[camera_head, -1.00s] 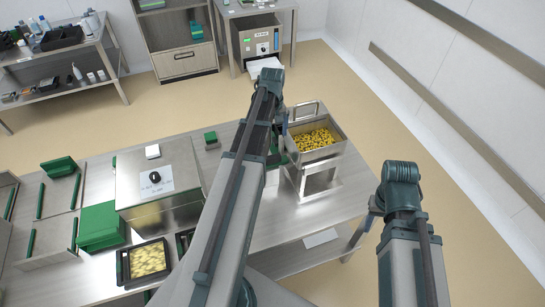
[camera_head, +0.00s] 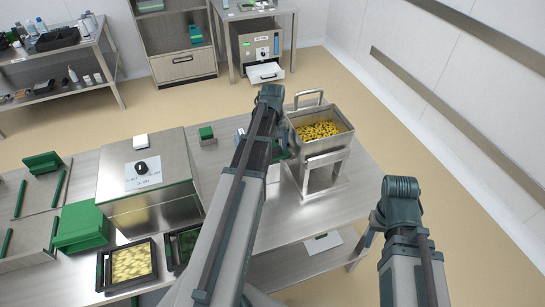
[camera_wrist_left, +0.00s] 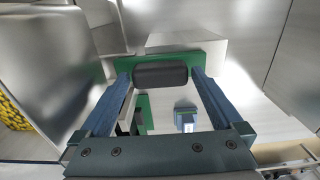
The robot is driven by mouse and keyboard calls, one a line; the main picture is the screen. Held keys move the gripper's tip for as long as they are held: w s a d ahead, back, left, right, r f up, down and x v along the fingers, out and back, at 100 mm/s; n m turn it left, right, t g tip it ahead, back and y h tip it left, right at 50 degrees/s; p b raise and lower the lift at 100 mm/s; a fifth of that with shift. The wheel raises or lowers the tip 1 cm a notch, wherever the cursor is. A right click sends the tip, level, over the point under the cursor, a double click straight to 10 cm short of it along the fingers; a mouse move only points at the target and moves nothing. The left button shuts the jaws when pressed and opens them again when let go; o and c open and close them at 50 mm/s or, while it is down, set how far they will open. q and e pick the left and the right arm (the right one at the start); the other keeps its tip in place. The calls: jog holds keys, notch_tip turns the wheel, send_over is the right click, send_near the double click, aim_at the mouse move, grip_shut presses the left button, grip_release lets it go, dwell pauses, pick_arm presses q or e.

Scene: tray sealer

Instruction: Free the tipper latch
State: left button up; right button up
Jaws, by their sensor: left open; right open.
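The tipper is a metal bin (camera_head: 300,137) of yellow pieces on a metal stand (camera_head: 345,160), with a raised bar handle at its back left. In the left wrist view, a dark rounded grip (camera_wrist_left: 160,75), apparently the latch, lies across a green plate (camera_wrist_left: 215,52). My left gripper (camera_wrist_left: 160,88) is open, with its blue fingers on either side of the grip. Whether they touch it I cannot tell. In the head view my left wrist hides most of this spot. My right gripper (camera_head: 366,238) is open and empty, off the table's right edge.
A metal sealer box (camera_head: 170,205) with a black knob stands left of my left arm. Black-framed trays (camera_head: 153,274) and green blocks (camera_head: 82,227) lie at the near left. The bin's wall (camera_wrist_left: 60,60) stands close left of my left gripper.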

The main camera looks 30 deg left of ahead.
pick_arm(q)
jog(key=shift+f+b, duration=0.3)
jog(key=shift+f, duration=0.35)
